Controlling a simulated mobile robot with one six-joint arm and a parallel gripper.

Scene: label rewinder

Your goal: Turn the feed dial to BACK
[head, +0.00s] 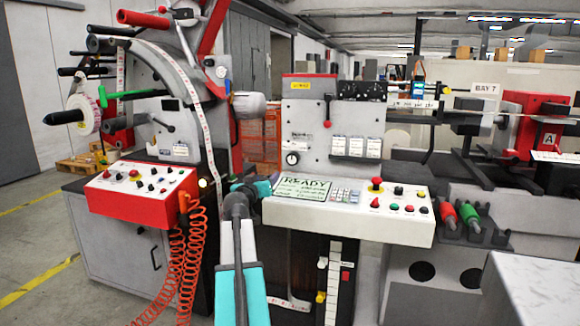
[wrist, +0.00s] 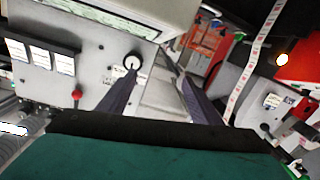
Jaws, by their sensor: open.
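A round dial with a white face and a black knob (head: 292,158) sits low on the left side of the grey machine panel, above the READY screen. I take it as the feed dial; its markings are too small to read. I cannot tell whether a finger touches the dial.
The READY screen (head: 303,189) and button console (head: 385,212) jut out below the panel. A red-handled lever (head: 327,110) stands right of the dial. A paper label web (head: 204,140) runs down at the left. A red control box (head: 140,188) with a coiled orange hose (head: 180,265) is at left.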

